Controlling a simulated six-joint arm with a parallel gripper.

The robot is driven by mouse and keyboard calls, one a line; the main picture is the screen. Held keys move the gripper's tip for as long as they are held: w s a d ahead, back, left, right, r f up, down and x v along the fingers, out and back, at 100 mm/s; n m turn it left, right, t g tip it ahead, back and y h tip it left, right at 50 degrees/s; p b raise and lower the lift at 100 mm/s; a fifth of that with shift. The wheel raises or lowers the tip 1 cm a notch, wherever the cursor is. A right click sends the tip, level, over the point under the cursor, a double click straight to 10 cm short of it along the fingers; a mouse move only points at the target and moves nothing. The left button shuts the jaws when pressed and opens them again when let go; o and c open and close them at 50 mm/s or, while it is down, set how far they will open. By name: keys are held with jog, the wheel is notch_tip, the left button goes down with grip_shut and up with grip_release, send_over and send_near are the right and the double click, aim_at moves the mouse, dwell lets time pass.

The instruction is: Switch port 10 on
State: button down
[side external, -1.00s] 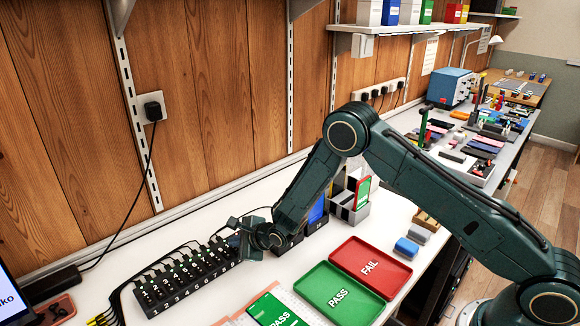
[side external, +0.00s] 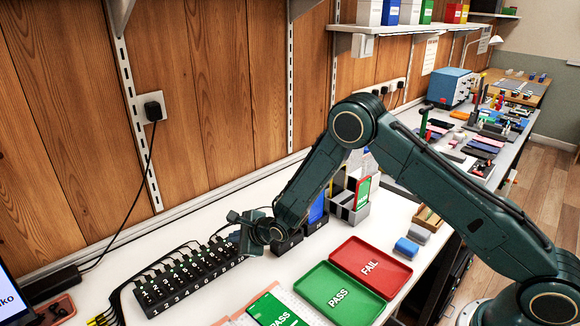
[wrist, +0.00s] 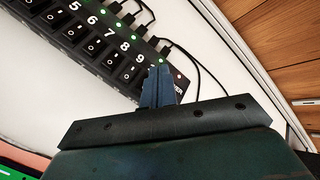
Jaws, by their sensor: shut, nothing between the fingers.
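The black port hub (side external: 190,275) has a row of numbered rocker switches and lies on the white bench at the left in the side view. In the wrist view the hub (wrist: 85,45) fills the upper left, with the numbers 5 to 9 readable and green lights lit along them. My gripper (wrist: 160,72) is shut and empty, its blue fingertips over the port 10 end of the hub. The fingers hide port 10's switch and light, so I cannot tell its state or whether they touch. In the side view my gripper (side external: 240,228) is above the hub's right end.
Black cables run from the hub's back edge to the wall side. A green PASS tray (side external: 338,290) and a red FAIL tray (side external: 370,266) lie to the right. Dark holders and a grey box (side external: 350,208) stand behind my wrist.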

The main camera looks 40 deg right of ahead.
jog(key=shift+s+r, duration=0.2)
jog(key=shift+r, duration=0.95)
jog(key=shift+s+r, duration=0.15)
jog(key=shift+r, duration=0.95)
jog(key=shift+r, duration=0.1)
jog(key=s+d+r+n+g+h, duration=0.1)
jog(key=s+d+r+n, duration=0.3)
jog(key=s+r+n, duration=0.5)
jog(key=s+d+r+n+g, duration=0.1)
jog(key=s+d+r+n, duration=0.25)
jog(key=s+r, duration=0.65)
jog(key=s+d+r+n+g, duration=0.1)
jog(key=s+n, duration=0.5)
jog(key=s, duration=0.6)
jog(key=s+d+r+n+g, duration=0.2)
jog(key=s+r+n, duration=0.4)
jog(key=s, duration=0.6)
jog(key=shift+d+h, duration=0.4)
jog(key=shift+d, duration=0.45)
jog(key=shift+s+r, duration=0.1)
